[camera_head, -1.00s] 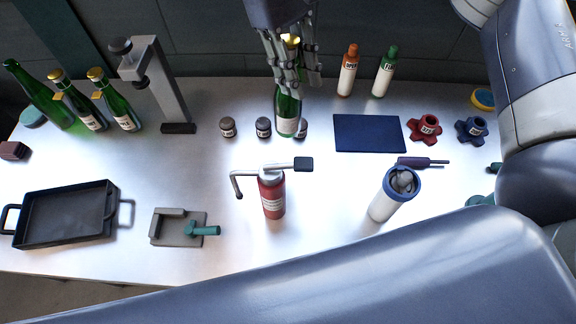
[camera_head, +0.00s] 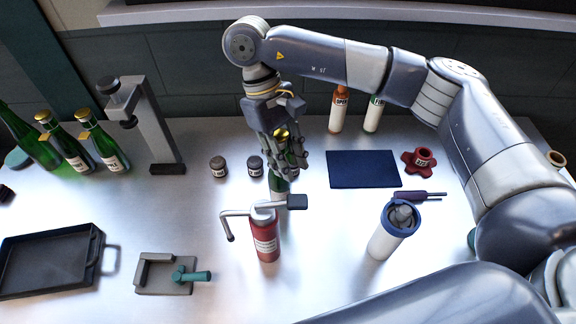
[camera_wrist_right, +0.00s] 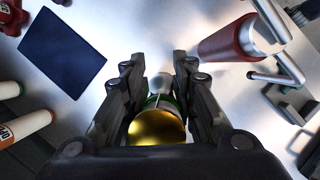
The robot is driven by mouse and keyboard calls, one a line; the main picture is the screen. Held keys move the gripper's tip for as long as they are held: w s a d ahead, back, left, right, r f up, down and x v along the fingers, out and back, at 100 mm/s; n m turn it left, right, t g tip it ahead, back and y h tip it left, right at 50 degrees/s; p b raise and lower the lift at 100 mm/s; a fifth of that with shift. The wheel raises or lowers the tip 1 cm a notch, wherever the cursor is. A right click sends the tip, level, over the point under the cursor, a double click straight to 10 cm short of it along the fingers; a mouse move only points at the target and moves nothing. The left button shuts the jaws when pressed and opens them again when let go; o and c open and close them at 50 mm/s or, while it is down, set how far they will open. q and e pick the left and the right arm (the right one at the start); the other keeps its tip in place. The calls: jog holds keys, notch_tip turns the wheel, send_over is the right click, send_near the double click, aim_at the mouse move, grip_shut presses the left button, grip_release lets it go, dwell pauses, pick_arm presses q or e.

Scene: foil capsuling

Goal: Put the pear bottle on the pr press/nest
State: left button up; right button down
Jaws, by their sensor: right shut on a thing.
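My right gripper (camera_head: 284,150) is shut around the upper part of a green bottle (camera_head: 279,186) with a gold cap. The bottle is roughly upright behind the red canister. Its gold cap (camera_wrist_right: 157,128) shows between the fingers in the right wrist view. I cannot read its label or tell whether its base touches the table. A grey upright press-like stand (camera_head: 150,125) with a dark foot is at the back left. A low grey fixture (camera_head: 160,272) with a teal handle lies at the front left. I cannot tell which is the pr nest. My left gripper is out of view.
Several green bottles (camera_head: 103,145) stand left of the stand. A red canister (camera_head: 265,240) with a bent arm is just in front of the held bottle. Two small jars (camera_head: 219,167) stand to its left. A black tray (camera_head: 45,262) is at left, a blue mat (camera_head: 362,169) at right.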

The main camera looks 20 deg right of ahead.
jog(key=shift+f, duration=1.3)
jog(key=shift+f, duration=0.2)
jog(key=c, duration=1.3)
grip_release()
